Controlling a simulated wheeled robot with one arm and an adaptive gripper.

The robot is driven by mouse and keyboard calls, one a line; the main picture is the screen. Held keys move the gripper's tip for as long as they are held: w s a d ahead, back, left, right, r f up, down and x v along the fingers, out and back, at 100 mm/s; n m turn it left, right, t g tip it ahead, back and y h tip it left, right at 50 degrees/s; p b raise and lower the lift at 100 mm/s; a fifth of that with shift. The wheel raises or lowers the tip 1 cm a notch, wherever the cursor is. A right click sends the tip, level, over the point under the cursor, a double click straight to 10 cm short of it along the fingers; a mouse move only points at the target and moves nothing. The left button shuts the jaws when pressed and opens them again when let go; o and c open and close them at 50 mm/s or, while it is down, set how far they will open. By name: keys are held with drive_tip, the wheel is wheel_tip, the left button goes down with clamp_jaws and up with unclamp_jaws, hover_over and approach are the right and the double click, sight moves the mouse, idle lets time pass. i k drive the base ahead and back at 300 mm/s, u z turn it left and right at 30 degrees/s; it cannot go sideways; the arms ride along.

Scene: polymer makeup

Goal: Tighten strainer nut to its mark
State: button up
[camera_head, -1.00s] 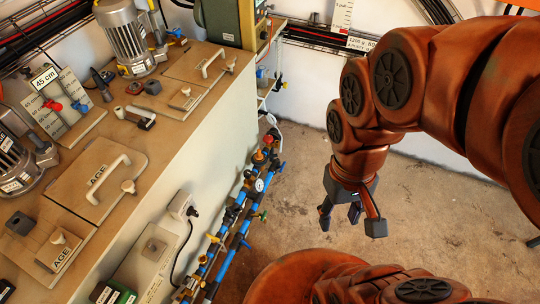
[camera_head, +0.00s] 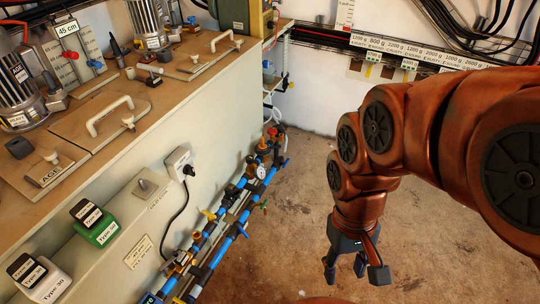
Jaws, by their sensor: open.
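Blue pipework with brass fittings (camera_head: 196,237) runs low along the side of the cabinet, to the left of my gripper. A round white gauge (camera_head: 260,172) and a red part (camera_head: 272,132) show at its far end. Yellow and green handles also show along it. The fittings are small here, and I cannot tell which one is the strainer nut or make out its mark. My gripper (camera_head: 353,269) hangs over bare floor to the right of the pipework, fingers down, open and empty. It is apart from the pipes.
The cabinet (camera_head: 225,95) fills the left, with motors and lidded hatches on top. A socket with a plug and black cable (camera_head: 184,165), a green box (camera_head: 98,228) and a white box (camera_head: 42,284) are along its side. Concrete floor (camera_head: 300,215) is open around my gripper.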

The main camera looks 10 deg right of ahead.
sight(278, 146)
drive_tip(key=u, duration=0.4)
drive_tip(key=k, duration=0.4)
drive_tip(key=z, duration=0.6)
drive_tip(key=i, duration=1.25)
drive_tip(key=u, duration=0.5)
drive_tip(key=i, duration=0.45)
drive_tip(key=u, duration=0.45)
